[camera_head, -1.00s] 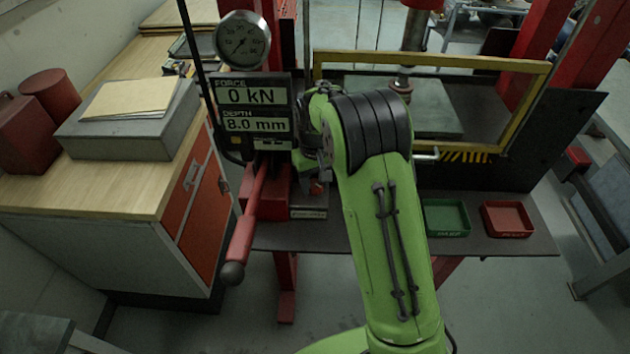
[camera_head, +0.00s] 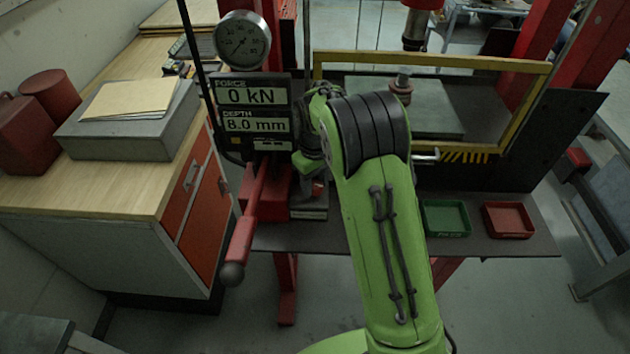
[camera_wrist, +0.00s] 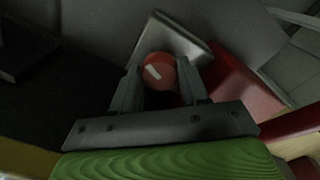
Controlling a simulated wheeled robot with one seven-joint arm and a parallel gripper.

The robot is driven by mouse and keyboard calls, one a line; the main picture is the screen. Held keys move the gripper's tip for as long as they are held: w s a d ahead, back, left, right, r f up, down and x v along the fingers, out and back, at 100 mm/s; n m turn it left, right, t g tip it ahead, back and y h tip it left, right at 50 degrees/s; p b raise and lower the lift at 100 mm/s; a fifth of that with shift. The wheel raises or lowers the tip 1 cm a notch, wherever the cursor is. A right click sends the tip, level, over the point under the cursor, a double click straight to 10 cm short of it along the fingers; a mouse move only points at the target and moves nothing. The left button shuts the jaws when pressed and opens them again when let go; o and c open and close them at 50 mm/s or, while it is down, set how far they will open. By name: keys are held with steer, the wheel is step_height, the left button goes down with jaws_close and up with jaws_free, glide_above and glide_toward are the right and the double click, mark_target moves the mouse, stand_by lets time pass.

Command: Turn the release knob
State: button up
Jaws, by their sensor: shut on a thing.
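The release knob (camera_wrist: 158,72) is round and red with a white mark, in the wrist view. My gripper (camera_wrist: 159,84) has one finger on each side of it and is shut on it. The mark lies slanted across the knob's face. In the head view a small part of the red knob (camera_head: 318,188) shows below my wrist, at the pump block under the display. My arm hides most of the gripper there. The display (camera_head: 254,112) reads force 0 kN and depth 8.0 mm.
A red pump lever (camera_head: 246,225) with a black ball end slants down left of my arm. A yellow guard frame (camera_head: 430,60) surrounds the press bed, with a ram (camera_head: 415,28) above and a small round part (camera_head: 401,86) below. Green (camera_head: 446,217) and red (camera_head: 508,219) trays lie right.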

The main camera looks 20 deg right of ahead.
mark_target(315, 184)
steer(key=o, duration=1.1)
steer(key=shift+c, duration=0.2)
step_height(315, 184, up, 16)
steer(key=p, duration=0.1)
steer(key=shift+p, duration=0.3)
steer(key=shift+f, duration=0.1)
